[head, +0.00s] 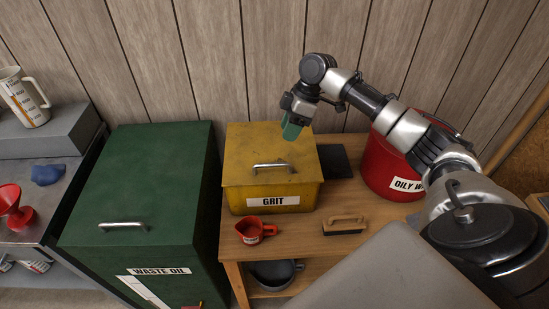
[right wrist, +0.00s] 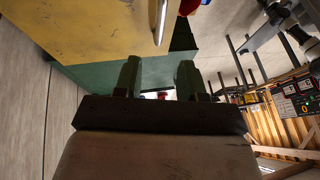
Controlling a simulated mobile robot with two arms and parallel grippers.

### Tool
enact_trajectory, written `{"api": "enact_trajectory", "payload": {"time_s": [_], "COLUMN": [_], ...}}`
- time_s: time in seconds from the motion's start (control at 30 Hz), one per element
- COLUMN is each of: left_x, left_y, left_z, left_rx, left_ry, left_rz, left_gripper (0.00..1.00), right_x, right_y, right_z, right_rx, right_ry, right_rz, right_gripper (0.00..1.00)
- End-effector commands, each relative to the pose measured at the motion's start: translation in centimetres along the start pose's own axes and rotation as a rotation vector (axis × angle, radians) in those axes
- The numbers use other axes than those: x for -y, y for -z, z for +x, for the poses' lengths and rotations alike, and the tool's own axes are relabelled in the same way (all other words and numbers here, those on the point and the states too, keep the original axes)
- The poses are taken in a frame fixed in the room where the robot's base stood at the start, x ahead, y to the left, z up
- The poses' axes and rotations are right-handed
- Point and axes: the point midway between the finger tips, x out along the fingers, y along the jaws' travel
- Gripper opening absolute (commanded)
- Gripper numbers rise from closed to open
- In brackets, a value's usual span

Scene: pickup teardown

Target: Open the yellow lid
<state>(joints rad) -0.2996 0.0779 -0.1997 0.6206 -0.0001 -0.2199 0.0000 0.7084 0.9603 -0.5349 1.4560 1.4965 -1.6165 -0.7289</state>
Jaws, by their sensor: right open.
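The yellow lid (head: 250,158) is shut on the yellow box, which carries a GRIT label (head: 273,202). A metal handle (head: 272,167) stands on the lid near its front. My right gripper (head: 291,131) is above the right back part of the lid, pointing down, with greenish fingers. In the right wrist view its two fingers (right wrist: 160,80) are apart with nothing between them. That view also shows the yellow lid (right wrist: 75,30) and part of its handle (right wrist: 161,22) beyond the fingers. My left gripper is not in view.
A green WASTE OIL bin (head: 145,180) stands close on the left. A red OILY W... bin (head: 385,160) stands on the right behind my arm. A red measuring cup (head: 251,231) and a wooden brush (head: 345,224) lie in front on the wooden bench. The wall is close behind.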

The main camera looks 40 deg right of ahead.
Motion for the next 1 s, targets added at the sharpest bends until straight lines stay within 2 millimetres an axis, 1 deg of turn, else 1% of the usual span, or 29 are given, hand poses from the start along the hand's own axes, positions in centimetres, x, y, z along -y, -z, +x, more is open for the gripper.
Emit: {"api": "enact_trajectory", "payload": {"time_s": [0.07,0.17,0.4,0.5,0.6,0.73,1.0], "left_x": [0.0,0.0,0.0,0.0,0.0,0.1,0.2], "left_y": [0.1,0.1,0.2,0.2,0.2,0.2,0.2], "left_z": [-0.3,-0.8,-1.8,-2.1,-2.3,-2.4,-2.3], "left_rx": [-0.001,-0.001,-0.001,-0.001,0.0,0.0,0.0], "left_ry": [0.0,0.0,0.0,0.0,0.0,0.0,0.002], "left_rz": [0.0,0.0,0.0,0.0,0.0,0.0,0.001], "left_gripper": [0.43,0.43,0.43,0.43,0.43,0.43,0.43], "right_x": [0.0,0.1,0.1,0.1,0.1,0.1,0.0], "right_y": [0.0,0.0,0.1,0.1,0.1,0.0,0.0], "right_z": [0.7,2.4,7.0,8.5,9.6,10.3,10.4], "right_rx": [-0.001,0.001,-0.001,0.0,-0.001,0.0,0.0], "right_ry": [0.005,0.005,0.003,0.002,0.001,0.0,-0.001], "right_rz": [0.001,0.001,0.001,0.002,0.002,0.001,0.001], "right_gripper": [0.4,0.4,0.4,0.4,0.4,0.4,0.4]}}
